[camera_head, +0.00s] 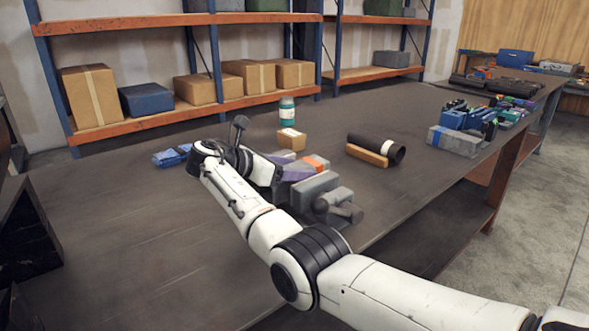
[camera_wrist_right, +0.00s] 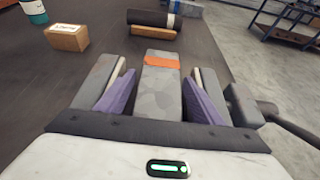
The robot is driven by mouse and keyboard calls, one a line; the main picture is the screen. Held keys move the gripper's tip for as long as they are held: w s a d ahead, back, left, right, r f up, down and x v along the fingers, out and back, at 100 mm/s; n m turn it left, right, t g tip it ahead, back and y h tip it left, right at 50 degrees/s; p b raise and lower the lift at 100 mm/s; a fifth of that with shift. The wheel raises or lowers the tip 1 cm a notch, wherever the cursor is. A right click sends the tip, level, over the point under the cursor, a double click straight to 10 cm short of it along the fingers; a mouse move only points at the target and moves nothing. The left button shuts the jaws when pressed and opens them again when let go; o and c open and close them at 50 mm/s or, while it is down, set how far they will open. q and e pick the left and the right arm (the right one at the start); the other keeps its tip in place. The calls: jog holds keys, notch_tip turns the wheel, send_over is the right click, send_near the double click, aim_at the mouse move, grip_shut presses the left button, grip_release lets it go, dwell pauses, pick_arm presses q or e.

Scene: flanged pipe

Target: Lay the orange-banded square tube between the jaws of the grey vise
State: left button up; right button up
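The square tube (camera_wrist_right: 161,92) is grey with an orange band (camera_wrist_right: 162,61), which also shows in the head view (camera_head: 317,163). It lies lengthwise between the jaws of the grey vise (camera_head: 320,192). In the right wrist view, the left jaw (camera_wrist_right: 94,83) and right jaw (camera_wrist_right: 206,79) stand either side of it. My right gripper (camera_wrist_right: 159,88) is down at the vise, with a purple finger on each side of the tube. Narrow gaps show between fingers and tube, so it looks open. Whether the tube rests on the vise bed is hidden. My left gripper is not in view.
A dark pipe (camera_head: 377,147) with a wooden block (camera_head: 367,155) lies to the right. Blue items (camera_head: 171,157) lie left. The table's left foreground is clear.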

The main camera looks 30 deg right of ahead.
jog(key=shift+o, duration=0.5)
jog(key=shift+f, duration=0.15)
jog(key=shift+f, duration=0.15)
jog(key=shift+s+a, duration=0.1)
jog(key=shift+a, duration=0.35)
jog(key=r+v, duration=0.1)
jog(key=v, duration=0.8)
jog(key=shift+a, duration=0.2)
jog(key=shift+r, duration=0.1)
